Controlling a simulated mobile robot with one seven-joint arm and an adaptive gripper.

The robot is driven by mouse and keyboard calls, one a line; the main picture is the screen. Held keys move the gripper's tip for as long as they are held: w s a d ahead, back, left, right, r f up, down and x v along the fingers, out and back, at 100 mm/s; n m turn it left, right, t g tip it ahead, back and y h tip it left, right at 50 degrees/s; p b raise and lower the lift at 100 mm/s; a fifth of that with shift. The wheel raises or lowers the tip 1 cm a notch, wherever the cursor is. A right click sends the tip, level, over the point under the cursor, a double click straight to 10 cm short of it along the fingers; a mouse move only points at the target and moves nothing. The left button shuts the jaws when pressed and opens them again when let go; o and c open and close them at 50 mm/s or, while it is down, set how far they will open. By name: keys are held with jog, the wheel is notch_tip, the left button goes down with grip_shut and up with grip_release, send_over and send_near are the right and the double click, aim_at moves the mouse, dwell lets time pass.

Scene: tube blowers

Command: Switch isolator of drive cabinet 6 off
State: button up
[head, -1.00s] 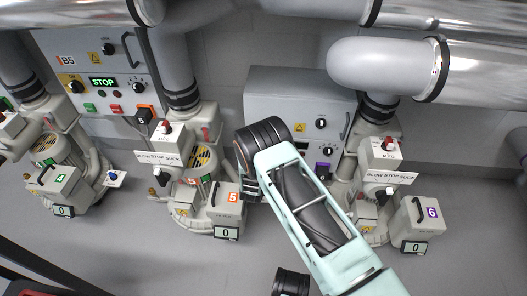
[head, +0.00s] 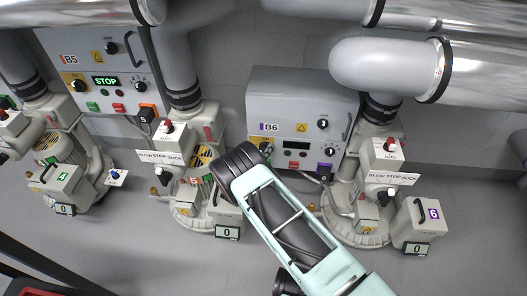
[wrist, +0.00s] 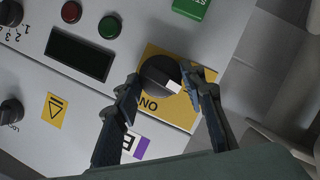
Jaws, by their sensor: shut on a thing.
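Drive cabinet 6 is the grey box labelled B6 (head: 300,92) on the wall. Its isolator is a black rotary knob (wrist: 158,72) on a yellow plate (wrist: 178,112) in the wrist view, where the cabinet appears turned over. Lettering that seems to read ON shows beside the knob, and the knob's white mark points toward the lower right. My gripper (wrist: 163,85) has one finger on each side of the knob and is shut on it.
A blower marked 6 (head: 418,222) stands right. Pipes run overhead.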

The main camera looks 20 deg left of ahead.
dwell(0.4)
jog(key=o, duration=1.2)
jog(key=shift+c, duration=0.2)
jog(key=shift+s, duration=0.15)
jog(key=v, duration=1.2)
